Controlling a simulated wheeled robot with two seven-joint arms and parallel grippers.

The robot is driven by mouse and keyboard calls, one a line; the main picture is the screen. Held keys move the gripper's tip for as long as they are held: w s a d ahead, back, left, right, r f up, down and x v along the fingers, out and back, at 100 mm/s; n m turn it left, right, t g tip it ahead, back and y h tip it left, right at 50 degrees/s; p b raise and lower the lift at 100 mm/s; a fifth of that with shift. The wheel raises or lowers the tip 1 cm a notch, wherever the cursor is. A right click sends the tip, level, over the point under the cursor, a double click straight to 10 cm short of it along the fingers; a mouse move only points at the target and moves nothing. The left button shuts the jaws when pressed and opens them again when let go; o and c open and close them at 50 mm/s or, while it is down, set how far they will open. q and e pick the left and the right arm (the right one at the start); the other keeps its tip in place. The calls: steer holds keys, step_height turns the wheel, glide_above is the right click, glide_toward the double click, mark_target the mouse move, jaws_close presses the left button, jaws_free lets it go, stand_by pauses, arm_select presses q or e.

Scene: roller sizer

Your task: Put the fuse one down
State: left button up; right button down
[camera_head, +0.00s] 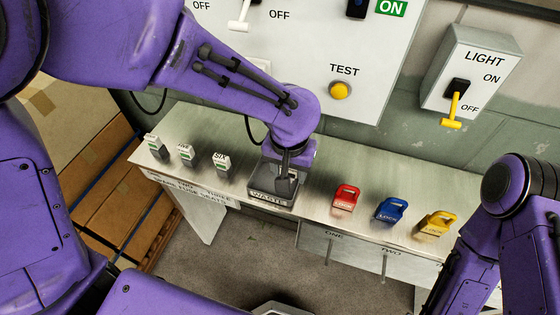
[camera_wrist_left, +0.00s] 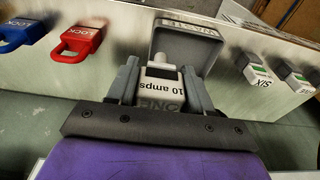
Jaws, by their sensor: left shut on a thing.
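The fuse one (camera_wrist_left: 159,92) is a white and grey block marked ONE and 10 amps. In the left wrist view it sits between the two grey fingers of my left gripper (camera_wrist_left: 160,80), which is shut on it. In the head view my left gripper (camera_head: 287,180) is at the grey waste tray (camera_head: 272,198) on the bench, and the fuse is mostly hidden by the gripper. The tray (camera_wrist_left: 190,30) also shows just beyond the fuse in the left wrist view. I cannot tell whether the fuse touches the tray's bottom. My right gripper is out of view.
Several other fuses, including SIX (camera_head: 222,163), stand left of the tray on the metal bench (camera_head: 310,172). A red lock (camera_head: 346,198), a blue lock (camera_head: 391,210) and a yellow lock (camera_head: 436,223) lie to its right. A panel with a yellow TEST button (camera_head: 340,91) stands behind.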

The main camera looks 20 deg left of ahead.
arm_select(q)
steer(key=w+a+f, duration=0.1)
steer(key=f, duration=0.1)
steer(key=w+a+f, duration=0.3)
steer(key=w+f, duration=0.1)
steer(key=shift+a+f+p, duration=0.1)
steer(key=shift+a+p, duration=0.1)
steer(key=shift+p, duration=0.1)
steer(key=f, duration=0.3)
steer(key=shift+s+a+f, duration=0.1)
steer(key=shift+a+f, duration=0.05)
steer(key=shift+a, duration=0.05)
steer(key=shift+w+f, duration=0.25)
steer(key=shift+s, duration=0.1)
steer(key=o, duration=1)
steer(key=shift+f, duration=0.1)
steer(key=r, duration=0.4)
steer(key=s+r, duration=0.1)
steer(key=r, duration=0.7)
steer(key=shift+s+r, duration=0.15)
steer(key=shift+s, duration=0.1)
